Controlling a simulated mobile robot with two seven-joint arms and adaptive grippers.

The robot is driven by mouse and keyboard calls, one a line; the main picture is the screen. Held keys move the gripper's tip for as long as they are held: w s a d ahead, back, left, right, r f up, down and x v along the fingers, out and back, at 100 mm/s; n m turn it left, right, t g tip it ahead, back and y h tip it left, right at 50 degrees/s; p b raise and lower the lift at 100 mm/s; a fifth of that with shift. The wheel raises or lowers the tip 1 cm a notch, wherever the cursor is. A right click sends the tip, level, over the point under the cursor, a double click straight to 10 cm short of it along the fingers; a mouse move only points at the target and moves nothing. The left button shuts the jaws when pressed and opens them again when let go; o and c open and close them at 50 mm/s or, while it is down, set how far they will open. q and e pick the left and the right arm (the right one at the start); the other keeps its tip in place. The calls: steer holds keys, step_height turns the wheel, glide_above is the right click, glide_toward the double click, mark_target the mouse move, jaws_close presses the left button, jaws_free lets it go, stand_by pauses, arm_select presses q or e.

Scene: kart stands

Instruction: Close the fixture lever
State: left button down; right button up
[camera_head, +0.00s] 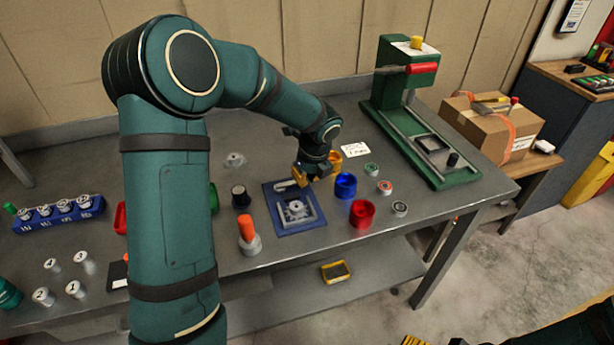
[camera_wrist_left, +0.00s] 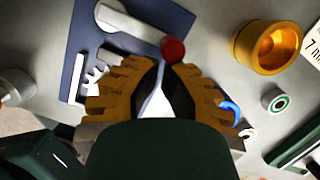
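The fixture is a blue plate (camera_head: 313,221) on the grey bench, with a grey toothed part on it. Its lever (camera_head: 286,185) is a pale arm lying along the plate's far side. In the left wrist view the lever (camera_wrist_left: 128,23) ends in a red knob (camera_wrist_left: 172,49). My left gripper (camera_head: 312,180), with yellow ridged fingers, is low beside the lever's right end. In the wrist view its fingertips (camera_wrist_left: 167,66) are nearly together, just beside the knob; contact is unclear. Of my right gripper, only a yellow ridged piece (camera_head: 413,340) shows at the bottom edge.
A blue cup (camera_head: 345,185), a red cup (camera_head: 361,213) and a yellow cup (camera_head: 335,160) stand right of the fixture. An orange-handled tool (camera_head: 247,231) and a dark round part (camera_head: 240,196) stand left. A green press (camera_head: 405,85) stands at the back right.

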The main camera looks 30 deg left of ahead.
arm_select(q)
steer(key=shift+w, duration=0.1)
steer(key=n+p, duration=0.1)
steer(key=w+a+n, duration=0.1)
steer(key=w+n+g+p, duration=0.1)
steer(key=n, duration=0.1)
steer(key=shift+a+r+p, duration=0.15)
steer(key=shift+a+p, duration=0.1)
steer(key=shift+p, duration=0.05)
steer(key=a+n+p, duration=0.1)
steer(key=w+a+n+p, duration=0.1)
steer(key=n, duration=0.1)
steer(key=shift+n+g, duration=0.3)
steer(key=shift+g, duration=0.1)
steer(key=shift+w+a+n+g+p, duration=0.15)
steer(key=shift+a+n+p, duration=0.25)
steer(key=shift+n, duration=0.4)
steer(key=shift+w+a+n+g+p, duration=0.15)
steer(key=shift+a+n+p, duration=0.15)
steer(key=shift+a+n, duration=0.35)
steer(key=shift+d+n, duration=0.1)
steer(key=shift+n, duration=0.15)
